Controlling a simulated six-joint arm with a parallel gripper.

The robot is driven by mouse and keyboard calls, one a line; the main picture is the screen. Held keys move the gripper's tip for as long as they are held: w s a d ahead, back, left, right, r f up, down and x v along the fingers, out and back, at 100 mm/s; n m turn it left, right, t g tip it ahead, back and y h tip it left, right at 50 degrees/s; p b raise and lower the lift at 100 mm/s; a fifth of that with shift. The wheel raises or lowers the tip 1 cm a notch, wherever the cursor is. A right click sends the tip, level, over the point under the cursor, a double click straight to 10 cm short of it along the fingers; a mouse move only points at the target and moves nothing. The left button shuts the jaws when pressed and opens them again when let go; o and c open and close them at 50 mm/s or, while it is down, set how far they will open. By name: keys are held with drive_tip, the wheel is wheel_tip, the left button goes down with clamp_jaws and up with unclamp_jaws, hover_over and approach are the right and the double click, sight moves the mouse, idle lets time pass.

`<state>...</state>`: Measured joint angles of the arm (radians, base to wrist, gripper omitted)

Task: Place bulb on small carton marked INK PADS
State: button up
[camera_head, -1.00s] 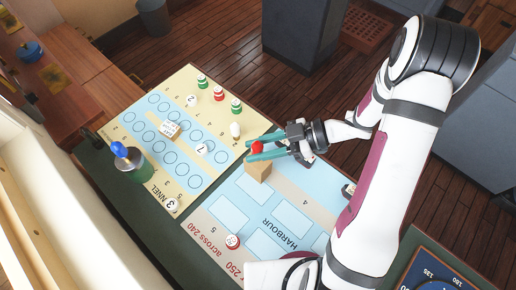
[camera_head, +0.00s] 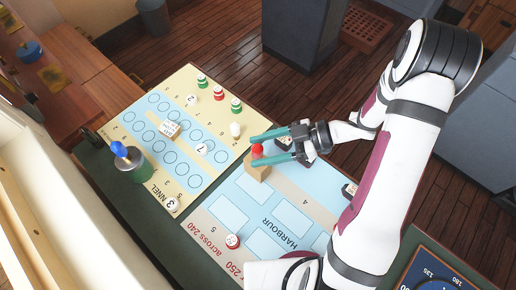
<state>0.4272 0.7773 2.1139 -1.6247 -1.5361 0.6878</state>
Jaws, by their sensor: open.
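A small brown carton (camera_head: 257,172) stands on the light blue and beige chart board, at the HARBOUR part. Its marking is too small to read. A small red rounded thing (camera_head: 257,149), which looks like the bulb, sits on top of the carton. My gripper (camera_head: 252,150) has teal fingers and reaches in from the right. Its fingers are open, one on the far side and one on the near side of the red thing. The near finger hides part of the join between the red thing and the carton.
A yellow-edged board (camera_head: 150,121) to the left holds red, green and white pieces and a white block (camera_head: 170,129). A green cylinder with a blue knob (camera_head: 130,162) stands at its left.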

drive_tip(key=v, duration=1)
drive_tip(key=w+d+r+m+t+h, duration=0.1)
drive_tip(key=w+r+m+t+h, duration=0.25)
drive_tip(key=w, duration=0.35)
drive_tip(key=w+d+r+m+t+h, duration=0.1)
drive_tip(key=w+r+m+t+h, duration=0.1)
drive_tip(key=w+t, duration=0.35)
drive_tip(key=w+d+r+m+t+h, duration=0.2)
drive_tip(key=d+r+m+h, duration=0.45)
drive_tip(key=m+h, duration=0.3)
drive_tip(key=s+a+f+m+g+h, duration=0.1)
drive_tip(key=s+m+g, duration=0.2)
drive_tip(key=s, duration=0.5)
drive_tip(key=s+a+f+m+g+h, duration=0.1)
drive_tip(key=s+f+m+g, duration=0.15)
drive_tip(key=s, duration=0.65)
drive_tip(key=s+a+m+g+y, duration=0.3)
drive_tip(key=s+a+g+y, duration=0.2)
drive_tip(key=s+a, duration=0.7)
drive_tip(key=s, duration=0.2)
drive_tip(key=shift+s+f+g, duration=0.35)
drive_tip(key=shift+s, duration=0.05)
drive_tip(key=shift+a, duration=0.1)
